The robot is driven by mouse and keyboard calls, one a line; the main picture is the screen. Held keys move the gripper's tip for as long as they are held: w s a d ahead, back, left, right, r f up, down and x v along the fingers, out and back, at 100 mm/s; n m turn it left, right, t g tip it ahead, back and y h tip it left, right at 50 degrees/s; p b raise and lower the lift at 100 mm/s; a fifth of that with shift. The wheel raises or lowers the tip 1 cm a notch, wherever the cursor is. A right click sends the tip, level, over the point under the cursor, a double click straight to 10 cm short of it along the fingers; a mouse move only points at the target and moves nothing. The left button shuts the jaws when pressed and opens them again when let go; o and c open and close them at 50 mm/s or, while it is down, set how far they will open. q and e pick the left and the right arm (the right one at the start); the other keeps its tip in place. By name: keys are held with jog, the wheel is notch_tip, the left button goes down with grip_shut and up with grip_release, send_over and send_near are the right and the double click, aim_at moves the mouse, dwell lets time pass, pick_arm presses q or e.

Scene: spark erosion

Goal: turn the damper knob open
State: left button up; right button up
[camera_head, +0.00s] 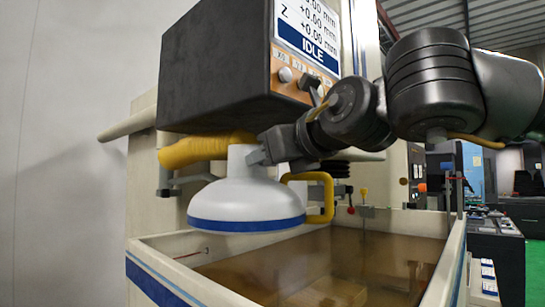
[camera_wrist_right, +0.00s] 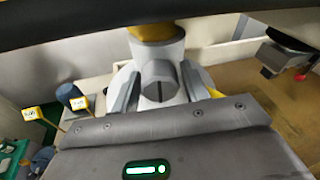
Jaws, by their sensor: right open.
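The damper knob (camera_wrist_right: 158,82) is a grey round knob with a dark slot running up and down its face in the wrist view. It sits on the neck of a white fume hood (camera_head: 245,197) with a blue band and a yellow handle (camera_head: 326,198). My right gripper (camera_head: 252,158) is at the hood's neck in the head view. In the wrist view its grey fingers (camera_wrist_right: 160,90) stand open on either side of the knob, with gaps visible. The knob is not clearly visible in the head view. My left gripper is not in view.
A yellow hose (camera_head: 205,149) joins the hood's neck. A dark machine head (camera_head: 215,75) with an "IDLE" display (camera_head: 312,46) hangs above. Below is a tank (camera_head: 175,254) of brownish liquid. My right arm reaches across from the right, close under the control panel.

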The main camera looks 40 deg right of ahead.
jog(key=b+v, duration=0.2)
jog(key=v, duration=0.8)
jog(key=shift+s, duration=0.3)
